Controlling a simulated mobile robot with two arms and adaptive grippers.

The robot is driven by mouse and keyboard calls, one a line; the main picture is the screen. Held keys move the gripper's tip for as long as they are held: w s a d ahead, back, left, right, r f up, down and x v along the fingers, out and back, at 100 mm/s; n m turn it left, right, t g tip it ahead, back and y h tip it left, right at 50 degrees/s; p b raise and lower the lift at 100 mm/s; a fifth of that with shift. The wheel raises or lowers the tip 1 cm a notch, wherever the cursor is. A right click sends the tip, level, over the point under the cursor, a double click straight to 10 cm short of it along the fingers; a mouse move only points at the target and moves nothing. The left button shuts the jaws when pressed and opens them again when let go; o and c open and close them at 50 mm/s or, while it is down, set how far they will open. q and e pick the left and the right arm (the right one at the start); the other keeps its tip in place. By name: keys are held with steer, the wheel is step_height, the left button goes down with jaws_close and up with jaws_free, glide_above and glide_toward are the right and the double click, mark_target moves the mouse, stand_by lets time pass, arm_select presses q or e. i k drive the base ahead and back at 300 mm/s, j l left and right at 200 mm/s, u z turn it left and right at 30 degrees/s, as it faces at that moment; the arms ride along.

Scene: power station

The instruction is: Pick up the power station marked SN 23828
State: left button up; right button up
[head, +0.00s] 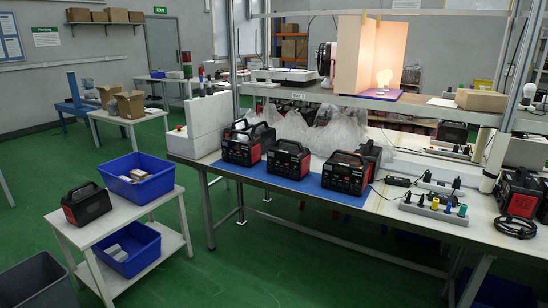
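Several black power stations with red sides and top handles show in the head view. Three stand in a row on the blue mat (330,199) of the workbench: a left one (238,152), a middle one (286,160) and a right one (342,176). Another (370,154) is partly hidden behind the right one. One more (88,204) stands on the small white side table at the left. Another (518,194) stands at the bench's right end. The serial markings are too small to read, so I cannot tell which is SN 23828. Neither gripper is in view.
A blue bin (152,189) stands on the side table (100,228), with another below. Clear plastic bags (318,133) lie behind the row. A power strip (432,211) and coiled cable (515,227) lie at the right. A grey bin (38,284) stands front left. Green floor is open between the tables.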

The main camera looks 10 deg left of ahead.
mark_target(88, 201)
steer(key=i+j+u, duration=0.15)
steer(key=i+u, duration=1.05)
steer(key=u, duration=0.15)
steer(key=i+u, duration=0.25)
steer(key=i, duration=0.25)
steer(key=i+l+u, duration=0.1)
steer(key=i+u, duration=0.15)
steer(key=i, duration=0.25)
steer(key=i+l+u, duration=0.25)
steer(key=i, duration=0.2)
